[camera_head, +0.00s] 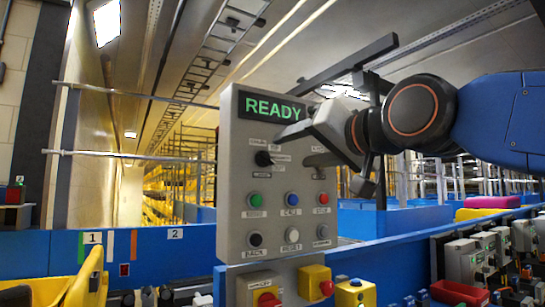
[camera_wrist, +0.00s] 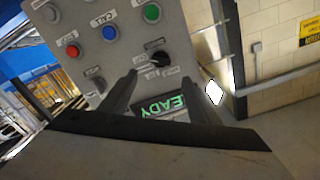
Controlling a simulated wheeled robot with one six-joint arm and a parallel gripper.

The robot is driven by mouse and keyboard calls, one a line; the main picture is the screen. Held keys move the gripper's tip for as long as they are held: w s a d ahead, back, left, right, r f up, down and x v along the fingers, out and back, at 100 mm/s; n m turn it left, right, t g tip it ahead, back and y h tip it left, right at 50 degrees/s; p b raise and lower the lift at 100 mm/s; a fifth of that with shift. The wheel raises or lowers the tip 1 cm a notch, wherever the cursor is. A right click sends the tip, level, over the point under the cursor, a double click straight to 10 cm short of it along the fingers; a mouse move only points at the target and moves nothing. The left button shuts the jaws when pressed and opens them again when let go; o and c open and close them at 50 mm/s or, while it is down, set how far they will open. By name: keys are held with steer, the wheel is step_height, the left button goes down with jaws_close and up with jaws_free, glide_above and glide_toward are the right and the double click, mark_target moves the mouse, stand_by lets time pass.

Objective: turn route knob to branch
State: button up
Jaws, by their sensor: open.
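The grey control panel (camera_head: 228,190) stands upright in the head view, with a green READY display at its top. A black rotary knob (camera_head: 263,158) sits on its upper left, below the display, with small labels around it that I cannot read. In the wrist view the panel appears upside down, and the black knob (camera_wrist: 155,56) shows just beyond the fingertips, nearer the left finger. My gripper (camera_head: 292,146) is open and in front of the panel, to the right of the knob in the head view; it also shows in the wrist view (camera_wrist: 172,74). It appears apart from the knob. My gripper hides part of the panel's upper right.
Below the knob are green (camera_head: 255,200), blue (camera_head: 292,199) and red (camera_head: 322,198) buttons, with black, white and grey ones under them. Red knobs on yellow boxes (camera_head: 314,283) sit beneath the panel. A blue wall (camera_head: 150,250) runs behind.

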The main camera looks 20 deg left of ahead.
mark_target(269, 156)
steer(key=x, duration=1.1)
steer(key=shift+c, duration=0.7)
steer(key=c, duration=0.9)
